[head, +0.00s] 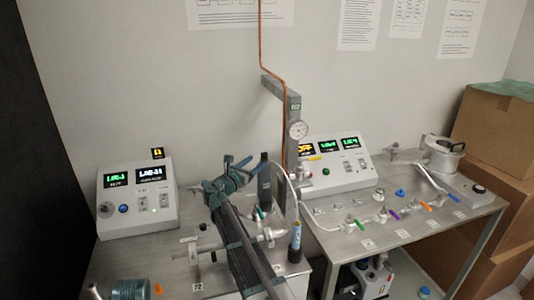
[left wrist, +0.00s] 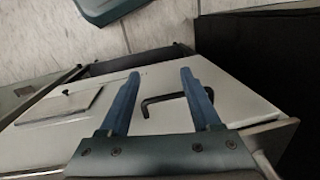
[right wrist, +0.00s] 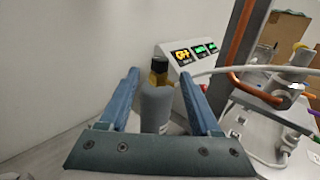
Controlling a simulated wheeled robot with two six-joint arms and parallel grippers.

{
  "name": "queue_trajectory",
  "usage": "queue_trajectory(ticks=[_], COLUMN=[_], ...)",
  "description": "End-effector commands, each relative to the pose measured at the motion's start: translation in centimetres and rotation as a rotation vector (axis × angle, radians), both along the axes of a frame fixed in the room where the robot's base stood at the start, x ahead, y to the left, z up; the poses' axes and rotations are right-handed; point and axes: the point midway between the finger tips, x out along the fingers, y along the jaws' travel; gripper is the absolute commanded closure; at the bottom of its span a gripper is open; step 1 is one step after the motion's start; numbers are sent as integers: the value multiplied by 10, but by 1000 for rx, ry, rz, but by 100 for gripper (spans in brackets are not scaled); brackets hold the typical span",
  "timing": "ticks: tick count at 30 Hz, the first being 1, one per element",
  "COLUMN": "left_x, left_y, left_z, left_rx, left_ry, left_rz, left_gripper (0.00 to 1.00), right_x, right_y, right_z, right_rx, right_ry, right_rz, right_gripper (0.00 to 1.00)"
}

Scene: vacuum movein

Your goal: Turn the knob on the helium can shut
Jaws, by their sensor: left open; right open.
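The helium can (right wrist: 156,108) is upright in the right wrist view, with a grey body, a brass-coloured neck and a black knob (right wrist: 159,64) on top. It appears between the fingers of my right gripper (right wrist: 158,85), which is open, with gaps on both sides; its depth relative to the fingertips is unclear. In the head view my right gripper (head: 236,163) is just left of a dark upright cylinder (head: 264,182), which seems to be this can.
A grey post (head: 292,125) with a gauge and copper pipe stands right of the can. Control boxes (head: 138,200) and (head: 338,165) stand either side. The right table (head: 400,225) carries pipe fittings; cardboard boxes (head: 495,125) are beyond.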

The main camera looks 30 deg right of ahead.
Motion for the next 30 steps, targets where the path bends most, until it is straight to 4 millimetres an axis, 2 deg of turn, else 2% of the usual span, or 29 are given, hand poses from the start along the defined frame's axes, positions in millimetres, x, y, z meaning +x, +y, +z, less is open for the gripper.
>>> queue_trajectory(ticks=[1, 6, 12, 19, 29, 30], left_x=[0, 0, 0, 0, 0, 0], left_y=[0, 0, 0, 0, 0, 0], left_z=[0, 0, 0, 0, 0, 0], left_rx=[0, 0, 0, 0, 0, 0], left_ry=[0, 0, 0, 0, 0, 0], left_rz=[0, 0, 0, 0, 0, 0], left_gripper=[36, 36, 36, 36, 36, 36], right_x=[8, 24, 39, 46, 47, 47], right_y=[-12, -42, -69, -84, -85, -85], right_z=[0, 0, 0, 0, 0, 0], right_rx=[0, 0, 0, 0, 0, 0], right_ry=[0, 0, 0, 0, 0, 0], right_rz=[-2, -2, 0, 1, 2, 2], right_gripper=[36, 36, 36, 36, 36, 41])
